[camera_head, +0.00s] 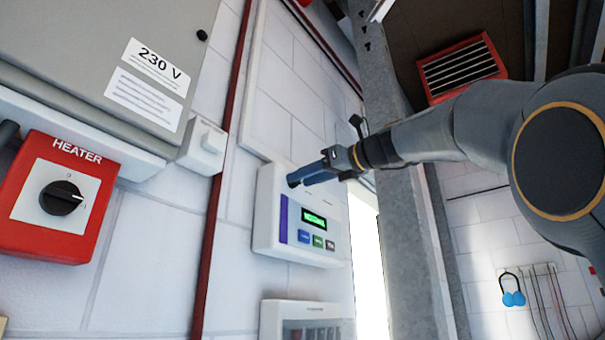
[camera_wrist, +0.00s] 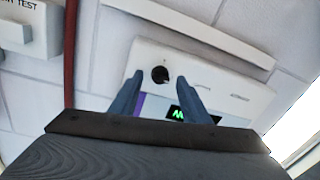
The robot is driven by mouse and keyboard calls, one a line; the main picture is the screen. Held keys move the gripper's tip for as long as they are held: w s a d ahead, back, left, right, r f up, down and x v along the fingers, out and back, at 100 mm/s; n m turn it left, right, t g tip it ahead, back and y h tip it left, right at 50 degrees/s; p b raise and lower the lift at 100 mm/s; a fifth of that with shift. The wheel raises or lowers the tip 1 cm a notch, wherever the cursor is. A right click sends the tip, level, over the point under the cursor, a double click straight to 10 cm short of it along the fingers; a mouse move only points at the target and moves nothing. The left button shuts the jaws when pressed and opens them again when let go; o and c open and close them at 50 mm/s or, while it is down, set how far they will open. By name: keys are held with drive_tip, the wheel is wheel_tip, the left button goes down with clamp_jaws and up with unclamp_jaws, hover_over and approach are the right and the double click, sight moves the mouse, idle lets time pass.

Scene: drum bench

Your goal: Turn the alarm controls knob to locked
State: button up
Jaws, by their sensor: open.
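The alarm control panel (camera_head: 264,224) is a white box on the white block wall, with a green lit display and several coloured buttons. In the wrist view the panel (camera_wrist: 225,92) carries a round black knob (camera_wrist: 160,75) at its upper left. The knob's setting is too small to read. My gripper (camera_wrist: 160,80) is open, its two blue-grey fingers on either side of the knob in the picture. I cannot tell whether they touch it. In the head view my gripper (camera_head: 292,182) reaches the panel's upper left and hides the knob.
A red heater box (camera_head: 85,215) with a black dial hangs at the left, below a grey 230 V cabinet (camera_head: 110,50). A dark red pipe (camera_head: 215,215) runs down the wall left of the panel. Another white box (camera_head: 306,306) sits below it. A grey steel post (camera_head: 405,230) stands right.

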drive_tip(key=shift+w+a, duration=0.4)
drive_tip(key=shift+a, duration=0.05)
drive_tip(key=c, duration=1)
